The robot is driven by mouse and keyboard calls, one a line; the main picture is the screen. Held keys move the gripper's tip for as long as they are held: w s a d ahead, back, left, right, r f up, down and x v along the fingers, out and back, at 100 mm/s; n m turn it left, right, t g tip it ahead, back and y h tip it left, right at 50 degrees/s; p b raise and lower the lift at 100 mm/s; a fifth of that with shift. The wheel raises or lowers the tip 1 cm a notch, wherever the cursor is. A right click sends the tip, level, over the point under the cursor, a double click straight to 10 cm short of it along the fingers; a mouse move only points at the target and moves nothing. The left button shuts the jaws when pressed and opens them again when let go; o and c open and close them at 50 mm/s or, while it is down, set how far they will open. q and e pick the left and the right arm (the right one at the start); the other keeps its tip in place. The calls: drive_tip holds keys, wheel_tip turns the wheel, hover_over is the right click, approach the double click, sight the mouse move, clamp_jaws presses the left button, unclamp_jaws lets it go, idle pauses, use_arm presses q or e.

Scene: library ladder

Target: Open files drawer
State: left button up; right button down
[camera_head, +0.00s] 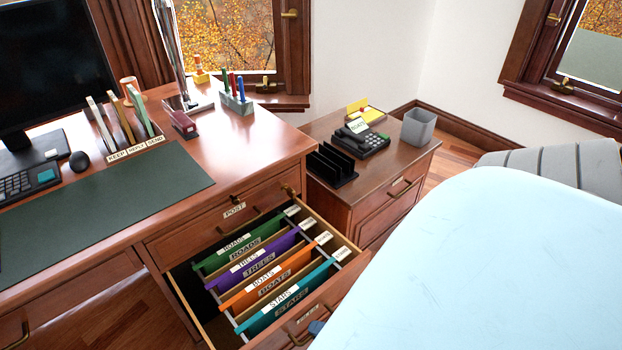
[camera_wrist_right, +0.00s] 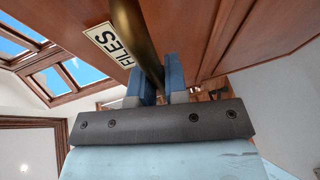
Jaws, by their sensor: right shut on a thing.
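The files drawer (camera_head: 357,279) of the wooden desk stands pulled out below the drawer labelled POST. Inside it hang green, purple, orange and blue folders labelled ROADS, TREES, BOATS and STARS. My right gripper (camera_wrist_right: 161,88) is shut on the brass drawer handle (camera_wrist_right: 135,38), with its blue fingers on either side of the bar. The FILES label (camera_wrist_right: 110,45) is beside the handle in the wrist view. In the head view only a bit of blue fingertip (camera_head: 316,327) shows at the drawer front; my pale blue arm hides the rest. My left gripper is out of view.
The POST drawer (camera_head: 262,207) is shut. A low wooden cabinet (camera_head: 392,172) with a phone, black rack and grey bin stands to the right. The desktop holds a green mat (camera_head: 110,195), keyboard, letter sorter and pens. A striped grey seat (camera_head: 560,165) is at the right.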

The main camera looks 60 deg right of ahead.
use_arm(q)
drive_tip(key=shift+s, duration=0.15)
use_arm(e)
drive_tip(key=shift+s+a, duration=0.1)
drive_tip(key=shift+s, duration=0.45)
drive_tip(key=c, duration=1.2)
unclamp_jaws()
drive_tip(key=shift+o, duration=0.2)
use_arm(q)
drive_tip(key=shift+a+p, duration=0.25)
drive_tip(key=shift+p, duration=0.75)
use_arm(e)
drive_tip(key=v, duration=1.3)
drive_tip(key=shift+s, duration=0.4)
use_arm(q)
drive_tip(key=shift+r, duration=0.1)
use_arm(e)
drive_tip(key=shift+r, duration=0.15)
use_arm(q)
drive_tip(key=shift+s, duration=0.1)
